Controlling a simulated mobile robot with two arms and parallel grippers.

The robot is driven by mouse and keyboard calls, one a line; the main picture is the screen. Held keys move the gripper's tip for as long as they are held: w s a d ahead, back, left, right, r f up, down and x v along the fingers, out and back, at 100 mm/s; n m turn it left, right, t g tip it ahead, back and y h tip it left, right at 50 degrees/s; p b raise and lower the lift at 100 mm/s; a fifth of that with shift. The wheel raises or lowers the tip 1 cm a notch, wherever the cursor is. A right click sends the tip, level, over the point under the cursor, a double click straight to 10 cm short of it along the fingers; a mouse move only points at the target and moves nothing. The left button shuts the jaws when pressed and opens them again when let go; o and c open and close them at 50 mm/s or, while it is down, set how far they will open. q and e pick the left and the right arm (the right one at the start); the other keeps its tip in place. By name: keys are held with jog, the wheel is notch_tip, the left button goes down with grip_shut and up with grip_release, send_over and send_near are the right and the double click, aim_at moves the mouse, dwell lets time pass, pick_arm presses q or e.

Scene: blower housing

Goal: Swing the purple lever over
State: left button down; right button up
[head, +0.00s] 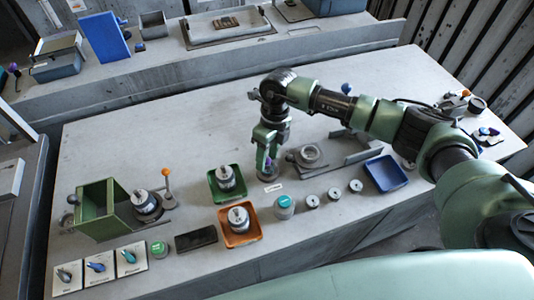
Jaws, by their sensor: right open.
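My right gripper (267,168) points down over the middle of the grey workbench, with its jaws open. A small purple piece (268,161) shows at its fingertips, above a round grey base. It looks like the top of the purple lever, but the fingers hide most of it. I cannot tell how it is tilted or whether the fingers touch it. A small white label (273,188) lies just in front of it. My left gripper is not in view.
Right of the gripper is a grey bracketed fixture (310,155). In front are a green tray (213,188), an orange tray (228,241) and several round parts. A blue tray (400,182) is at right. An orange-knobbed lever (166,173) stands left. The bench's back left is clear.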

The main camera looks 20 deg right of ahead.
jog(key=shift+s, duration=0.1)
grip_shut()
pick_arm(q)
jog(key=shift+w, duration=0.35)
pick_arm(e)
jog(key=shift+a, duration=0.1)
